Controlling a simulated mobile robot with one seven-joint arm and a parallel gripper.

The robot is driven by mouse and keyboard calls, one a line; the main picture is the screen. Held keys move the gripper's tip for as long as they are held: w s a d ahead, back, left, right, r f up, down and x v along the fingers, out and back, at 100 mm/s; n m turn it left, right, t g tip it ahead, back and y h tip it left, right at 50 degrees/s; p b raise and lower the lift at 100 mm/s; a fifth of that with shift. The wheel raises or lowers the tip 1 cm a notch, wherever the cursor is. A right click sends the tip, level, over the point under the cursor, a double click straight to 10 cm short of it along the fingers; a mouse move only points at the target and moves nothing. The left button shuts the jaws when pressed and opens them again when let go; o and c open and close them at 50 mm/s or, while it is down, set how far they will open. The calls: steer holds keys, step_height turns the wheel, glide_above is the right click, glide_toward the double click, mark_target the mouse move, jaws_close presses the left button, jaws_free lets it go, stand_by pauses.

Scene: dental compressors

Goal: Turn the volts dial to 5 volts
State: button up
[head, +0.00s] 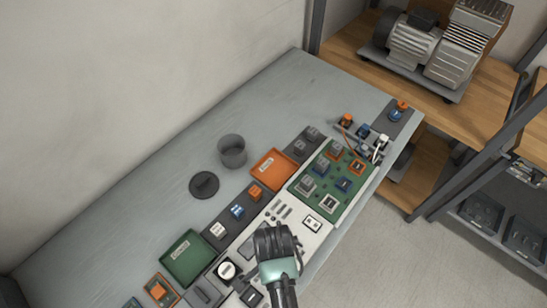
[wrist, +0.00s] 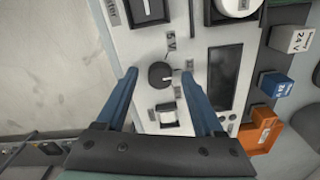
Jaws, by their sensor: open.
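The volts dial (wrist: 160,75) is a small dark round knob on a white panel (wrist: 148,45), seen in the wrist view. A "5 V" label (wrist: 170,42) is printed just above it in the picture. A light mark shows at the knob's right side; its exact pointing is hard to tell. My gripper (wrist: 159,75) is open, with one blue finger on each side of the knob and visible gaps between. In the head view, my gripper (head: 278,247) is over the front of the panel and hides the dial.
A light rocker switch (wrist: 167,115) and a dark display (wrist: 224,75) sit close to the dial. Orange (wrist: 262,130), blue and white blocks stand at the right. A green board (head: 332,182) and an orange tray (head: 275,168) lie farther along the bench.

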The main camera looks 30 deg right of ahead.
jaws_close()
stand_by(0.3)
steer(key=shift+r+n+p, duration=0.1)
steer(key=shift+n+p, duration=0.2)
steer(key=shift+r+n+p, duration=0.1)
steer(key=shift+n+p, duration=0.6)
steer(key=shift+n, duration=0.2)
steer(key=n+p, duration=0.1)
steer(key=n, duration=0.1)
steer(key=shift+n, duration=0.4)
steer(key=n+p, duration=0.2)
steer(key=n, duration=0.1)
steer(key=shift+n+p, duration=0.55)
steer(key=shift+n, duration=1.35)
